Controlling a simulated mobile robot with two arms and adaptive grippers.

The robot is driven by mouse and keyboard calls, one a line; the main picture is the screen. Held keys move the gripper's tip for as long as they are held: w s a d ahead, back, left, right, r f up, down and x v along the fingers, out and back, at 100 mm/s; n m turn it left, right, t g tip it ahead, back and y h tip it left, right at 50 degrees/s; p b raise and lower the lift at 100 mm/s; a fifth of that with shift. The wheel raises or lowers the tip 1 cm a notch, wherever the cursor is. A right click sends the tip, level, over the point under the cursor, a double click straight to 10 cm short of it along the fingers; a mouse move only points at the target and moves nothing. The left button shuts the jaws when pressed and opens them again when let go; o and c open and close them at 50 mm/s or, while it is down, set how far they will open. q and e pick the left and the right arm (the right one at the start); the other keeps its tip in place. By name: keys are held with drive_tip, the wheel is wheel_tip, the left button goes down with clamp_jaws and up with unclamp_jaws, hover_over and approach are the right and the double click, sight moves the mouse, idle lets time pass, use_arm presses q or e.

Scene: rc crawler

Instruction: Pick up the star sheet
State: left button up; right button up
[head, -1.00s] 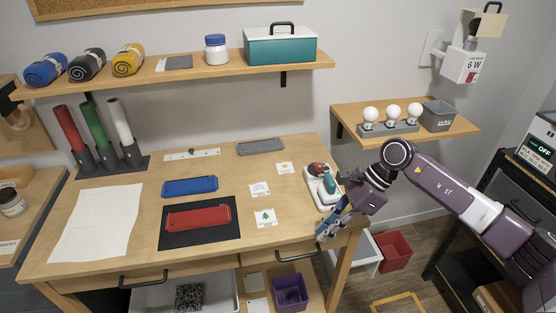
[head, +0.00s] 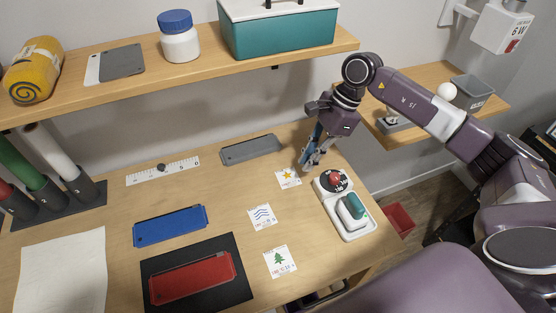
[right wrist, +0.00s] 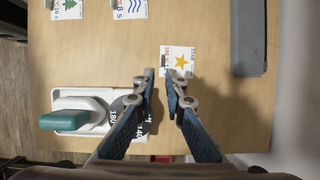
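The star sheet (head: 288,178) is a small white square with a yellow star and small print, lying flat on the wooden table. In the right wrist view the star sheet (right wrist: 177,61) lies just beyond my fingertips, slightly right of centre. My right gripper (head: 306,166) is above the table, just behind and to the right of the sheet in the head view. In the right wrist view my right gripper (right wrist: 161,74) is open, its two fingers apart with nothing between them. My left gripper is in neither current view.
A sheet with blue waves (head: 262,217) and a tree sheet (head: 280,261) lie nearer. A white tray (head: 357,229) with a red-topped dial and teal-handled tool stands to the right. A grey case (head: 251,149) lies behind. Bare wood surrounds the star sheet.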

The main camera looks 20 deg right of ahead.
sight(294, 182)
drive_tip(key=shift+p+x, duration=0.45)
drive_tip(key=shift+x, duration=0.45)
drive_tip(key=shift+s+a+f, duration=0.25)
drive_tip(key=shift+s, duration=0.05)
drive_tip(key=shift+w+p+x, duration=0.25)
drive_tip(key=shift+p+x, duration=0.85)
drive_tip(key=shift+x, duration=1.5)
drive_tip(key=shift+w, duration=0.1)
clamp_jaws()
use_arm(q)
drive_tip(key=s+r, duration=0.3)
drive_tip(key=shift+s+r, duration=0.2)
